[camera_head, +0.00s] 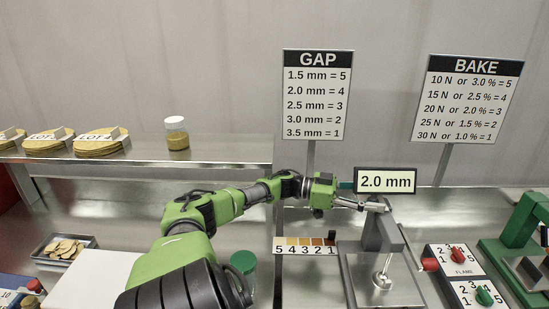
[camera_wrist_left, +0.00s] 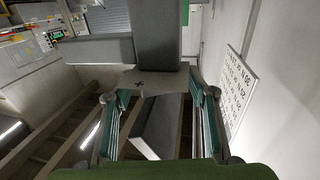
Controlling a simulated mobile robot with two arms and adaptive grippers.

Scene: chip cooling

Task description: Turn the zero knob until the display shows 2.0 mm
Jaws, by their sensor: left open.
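The display (camera_head: 387,181) reads 2.0 mm. It stands just above a grey metal gauge (camera_head: 371,233) on a flat base plate (camera_head: 355,285). My left gripper (camera_head: 362,205) reaches in from the left, at the top of the gauge and just below the display. In the left wrist view my left gripper (camera_wrist_left: 160,97) has its fingers spread apart, with grey metal parts (camera_wrist_left: 158,50) of the gauge in front of and between them. I cannot make out the zero knob clearly; the gripper may hide it. My right gripper is in neither view.
A GAP sign (camera_head: 317,95) and a BAKE sign (camera_head: 466,98) stand behind. A numbered colour strip (camera_head: 305,246) lies left of the gauge. Two dial panels with a red knob (camera_head: 430,264) and a green knob (camera_head: 485,296), and a green press (camera_head: 520,225), stand to the right.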

